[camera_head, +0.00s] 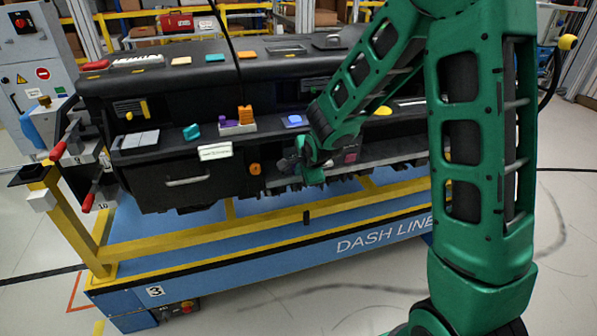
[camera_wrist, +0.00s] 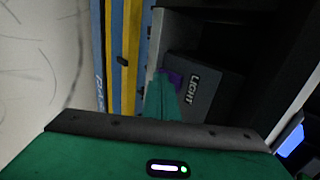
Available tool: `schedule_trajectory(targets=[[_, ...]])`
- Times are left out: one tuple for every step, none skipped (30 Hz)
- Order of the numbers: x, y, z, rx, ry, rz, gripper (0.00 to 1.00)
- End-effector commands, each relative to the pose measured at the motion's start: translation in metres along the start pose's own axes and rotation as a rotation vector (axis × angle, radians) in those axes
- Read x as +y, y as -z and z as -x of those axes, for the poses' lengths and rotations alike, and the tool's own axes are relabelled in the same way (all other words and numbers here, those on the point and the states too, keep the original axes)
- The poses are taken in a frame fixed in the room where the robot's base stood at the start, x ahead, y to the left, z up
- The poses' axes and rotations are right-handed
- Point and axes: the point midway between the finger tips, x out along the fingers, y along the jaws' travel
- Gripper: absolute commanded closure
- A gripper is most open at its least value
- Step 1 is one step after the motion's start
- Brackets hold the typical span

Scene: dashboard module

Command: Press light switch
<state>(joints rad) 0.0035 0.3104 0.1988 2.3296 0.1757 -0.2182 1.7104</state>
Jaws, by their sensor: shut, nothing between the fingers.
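A dark panel (camera_wrist: 205,88) marked LIGHT in white shows in the wrist view. A small purple part (camera_wrist: 172,77), which looks like the light switch, sits beside that word. My gripper (camera_head: 284,166) is shut and empty at the front face of the black dashboard (camera_head: 205,105). In the wrist view my teal gripper (camera_wrist: 167,88) reaches up to the purple part and partly covers it. I cannot tell whether they touch. In the head view my gripper and wrist hide the switch.
An orange knob (camera_head: 255,169) is left of my gripper and a magenta part (camera_head: 350,157) is right of it. A blue-lit part (camera_head: 294,121) sits above. A grey ledge (camera_head: 395,165) and a yellow rail (camera_head: 265,222) run below. The floor in front is clear.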

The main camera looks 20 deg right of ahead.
Motion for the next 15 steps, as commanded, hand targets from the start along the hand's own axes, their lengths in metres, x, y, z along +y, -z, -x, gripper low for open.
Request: schedule_trajectory(targets=[[-0.0001,0.0000,0.0000,0.000,0.000,0.000,1.00],[-0.0001,-0.0001,0.0001,0.000,0.000,0.000,1.00],[-0.0001,-0.0001,0.0001,0.000,0.000,0.000,1.00],[-0.0001,0.0000,0.0001,0.000,0.000,0.000,1.00],[-0.0001,-0.0001,0.0001,0.000,0.000,0.000,1.00],[-0.0002,-0.0001,-0.0004,0.000,0.000,0.000,1.00],[-0.0003,-0.0002,-0.0015,0.000,0.000,0.000,1.00],[-0.0005,-0.0003,-0.0030,0.000,0.000,0.000,1.00],[-0.0008,-0.0003,-0.0029,0.000,0.001,0.000,1.00],[-0.0008,-0.0003,-0.0027,0.000,0.001,0.000,1.00],[-0.0008,-0.0003,-0.0027,0.000,0.001,0.000,1.00],[-0.0009,-0.0003,-0.0026,0.000,0.001,0.000,1.00],[-0.0010,-0.0003,-0.0026,0.000,0.001,0.000,1.00],[-0.0011,-0.0003,-0.0025,-0.001,0.001,0.000,1.00],[-0.0012,-0.0003,-0.0024,0.000,0.001,0.000,1.00]])
